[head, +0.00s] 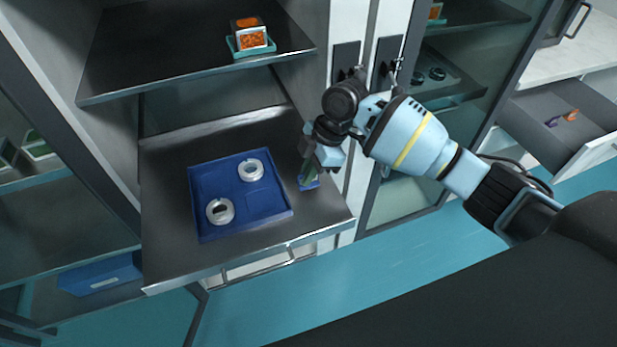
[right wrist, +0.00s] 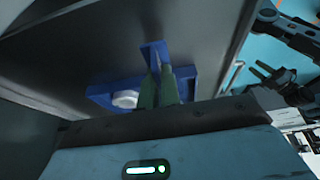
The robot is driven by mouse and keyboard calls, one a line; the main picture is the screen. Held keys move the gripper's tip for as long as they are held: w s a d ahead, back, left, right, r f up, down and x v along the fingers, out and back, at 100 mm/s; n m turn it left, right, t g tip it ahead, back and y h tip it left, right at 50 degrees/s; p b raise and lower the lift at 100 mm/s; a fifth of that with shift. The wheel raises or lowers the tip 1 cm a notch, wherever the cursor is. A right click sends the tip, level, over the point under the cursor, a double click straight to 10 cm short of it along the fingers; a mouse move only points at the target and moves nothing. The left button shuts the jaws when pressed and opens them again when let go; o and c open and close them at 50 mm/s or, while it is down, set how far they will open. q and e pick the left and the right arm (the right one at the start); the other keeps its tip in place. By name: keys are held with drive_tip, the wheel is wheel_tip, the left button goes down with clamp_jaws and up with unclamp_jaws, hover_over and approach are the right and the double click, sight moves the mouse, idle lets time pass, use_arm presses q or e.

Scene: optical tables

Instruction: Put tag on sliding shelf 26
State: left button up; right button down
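The sliding shelf (head: 165,255) is a dark metal shelf, pulled out of the cabinet. My right gripper (head: 309,175) points down over its right part. Its green fingers (right wrist: 158,85) are closed on a small blue tag (head: 309,183), which also shows at the fingertips in the right wrist view (right wrist: 153,50). The tag is close to the shelf surface, right of the blue tray; I cannot tell whether it touches the shelf. My left gripper (right wrist: 262,72) appears only at the right of the right wrist view, with its fingers apart and empty. No shelf number is readable.
A blue tray (head: 215,180) with two white rings lies on the shelf. An upper shelf (head: 150,60) holds a teal tray with an orange-filled container. Glass-door cabinets stand on both sides. An open drawer (head: 540,130) is at the right. Shelf space is bare around the tray.

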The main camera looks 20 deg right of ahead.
drive_tip(key=shift+f, duration=1.05)
drive_tip(key=shift+f, duration=0.15)
drive_tip(key=c, duration=1.6)
unclamp_jaws()
drive_tip(key=v, duration=1.2)
drive_tip(key=shift+p, duration=0.3)
